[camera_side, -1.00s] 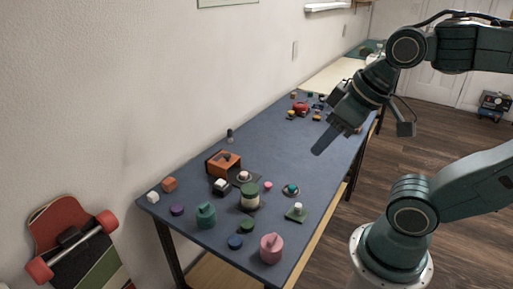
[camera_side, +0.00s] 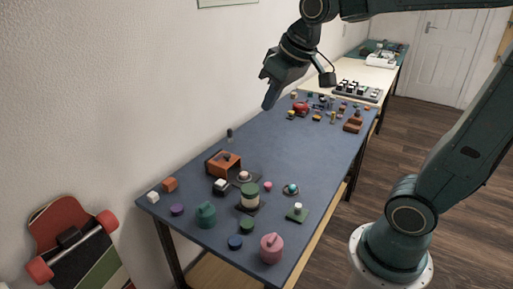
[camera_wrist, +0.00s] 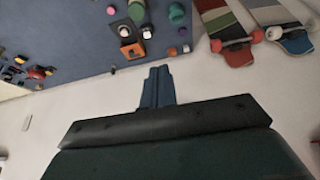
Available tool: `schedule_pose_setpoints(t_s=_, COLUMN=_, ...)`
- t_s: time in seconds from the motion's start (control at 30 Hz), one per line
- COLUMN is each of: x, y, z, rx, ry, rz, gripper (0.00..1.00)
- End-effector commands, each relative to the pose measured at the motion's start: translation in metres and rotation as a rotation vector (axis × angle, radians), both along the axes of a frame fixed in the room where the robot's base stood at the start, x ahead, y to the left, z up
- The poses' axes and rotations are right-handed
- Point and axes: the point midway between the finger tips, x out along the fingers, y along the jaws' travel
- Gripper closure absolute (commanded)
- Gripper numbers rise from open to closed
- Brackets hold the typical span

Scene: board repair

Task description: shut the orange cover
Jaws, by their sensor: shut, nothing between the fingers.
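The orange cover (camera_side: 226,160) is part of a small box with a dark side, near the wall edge of the blue table. A small dark knob shows at its middle; how far the cover stands open is too small to tell. It also shows as the orange piece (camera_wrist: 131,50) in the wrist view, beyond my fingertips.
A white block (camera_side: 221,185) and a green-topped cylinder (camera_side: 249,194) stand close to the box. A dark peg (camera_side: 229,135) stands behind it. A red object (camera_side: 300,108) and several small parts lie farther back. The table's middle is clear. The wall is close.

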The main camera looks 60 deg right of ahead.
Motion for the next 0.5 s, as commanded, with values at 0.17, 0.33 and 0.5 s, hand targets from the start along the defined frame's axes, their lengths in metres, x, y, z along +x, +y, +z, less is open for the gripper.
schedule_pose_setpoints(t_s=0.17, x=0.045, y=-0.015, z=-0.003, rx=0.0, ry=0.016, rz=-0.015, gripper=1.0)
schedule_pose_setpoints(t_s=0.33, x=0.087, y=-0.03, z=-0.011, rx=0.0, ry=0.027, rz=-0.028, gripper=1.0)
schedule_pose_setpoints(t_s=0.5, x=0.127, y=-0.048, z=-0.026, rx=0.001, ry=0.039, rz=-0.04, gripper=1.0)
